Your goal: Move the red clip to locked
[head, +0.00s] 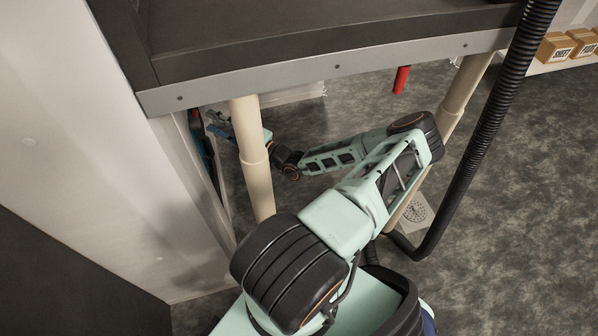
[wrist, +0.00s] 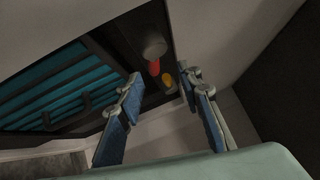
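In the wrist view a small red piece (wrist: 154,67), perhaps the red clip, sits in a dark recess. It is just below a pale grey round part (wrist: 153,46) and beside a small yellow piece (wrist: 167,79). My gripper (wrist: 162,82) is open, with its two blue-padded fingers spread on either side of these pieces in the picture. They look beyond the fingertips, and nothing is held. In the head view my gripper (head: 221,126) reaches under the bench at the left, partly hidden by a bench leg. I cannot make out any lock marking.
The bench (head: 330,68) with its grey rim lies above my arm, and its cream legs (head: 253,160) stand close to it. A red cylinder (head: 401,80) hangs under the bench. A black ribbed hose (head: 490,120) runs down at right. A teal slatted panel (wrist: 50,85) borders the recess.

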